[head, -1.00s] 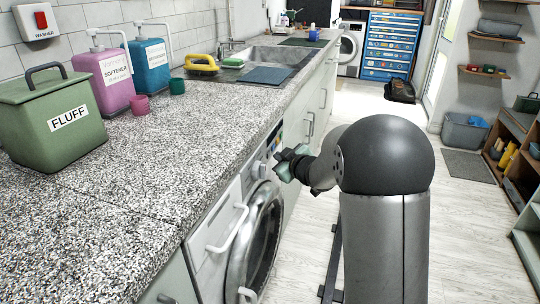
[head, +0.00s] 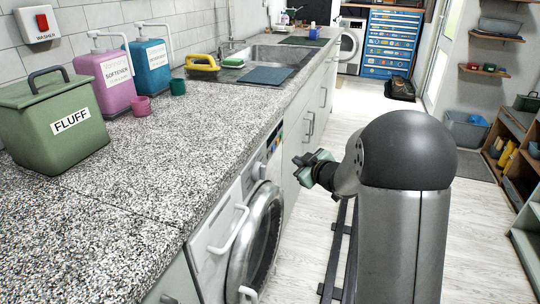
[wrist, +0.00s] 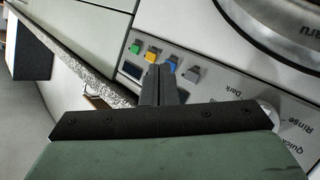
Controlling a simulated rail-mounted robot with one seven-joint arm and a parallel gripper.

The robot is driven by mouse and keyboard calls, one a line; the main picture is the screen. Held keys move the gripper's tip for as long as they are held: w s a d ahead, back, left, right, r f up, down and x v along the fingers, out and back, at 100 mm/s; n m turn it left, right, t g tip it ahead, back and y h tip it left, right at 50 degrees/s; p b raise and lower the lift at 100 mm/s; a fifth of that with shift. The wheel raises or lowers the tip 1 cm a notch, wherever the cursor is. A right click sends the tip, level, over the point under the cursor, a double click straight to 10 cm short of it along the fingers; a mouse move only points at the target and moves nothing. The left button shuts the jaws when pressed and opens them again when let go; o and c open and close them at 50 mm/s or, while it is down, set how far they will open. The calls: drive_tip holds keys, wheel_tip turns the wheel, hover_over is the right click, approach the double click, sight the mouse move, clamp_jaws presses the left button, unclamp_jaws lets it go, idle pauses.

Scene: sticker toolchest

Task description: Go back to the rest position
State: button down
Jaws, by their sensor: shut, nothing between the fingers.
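My gripper (head: 301,168) is in the aisle, to the right of the washing machine's front and below the counter's height in the head view. In the wrist view its two dark fingers (wrist: 160,84) are together with nothing between them. Beyond them in that view is the washer's control panel (wrist: 222,82), with green, yellow, blue and grey buttons and a dial. The fingertips overlap the panel in the picture, but in the head view the gripper looks apart from the washing machine (head: 228,212). My arm is bent low beside the counter.
The speckled counter (head: 150,195) runs along the left. It holds a green FLUFF bin (head: 55,125), a pink softener bottle (head: 112,82) and a blue bottle (head: 150,68). A blue tool chest (head: 390,45) stands at the far end. Wooden shelving (head: 515,150) lines the right.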

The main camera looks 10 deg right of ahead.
drive_tip(key=s+d+r+m+g+h+p, duration=0.3)
drive_tip(key=s+r+m+h+p, duration=0.3)
drive_tip(key=s+r+p, duration=0.6)
drive_tip(key=s+a+r+m+g+p, duration=0.1)
drive_tip(key=s+a+r+g+p, duration=0.1)
drive_tip(key=s, duration=0.7)
drive_tip(key=s+a+r+m+g+p, duration=0.1)
drive_tip(key=s+a+r+g+p, duration=0.1)
drive_tip(key=s+p, duration=0.4)
drive_tip(key=s+a+r+m+g+p, duration=0.1)
drive_tip(key=s+r+g+p, duration=0.3)
drive_tip(key=s, duration=0.8)
drive_tip(key=shift+a+g+y, duration=0.4)
drive_tip(key=shift+a+g, duration=0.15)
drive_tip(key=shift+g, duration=0.35)
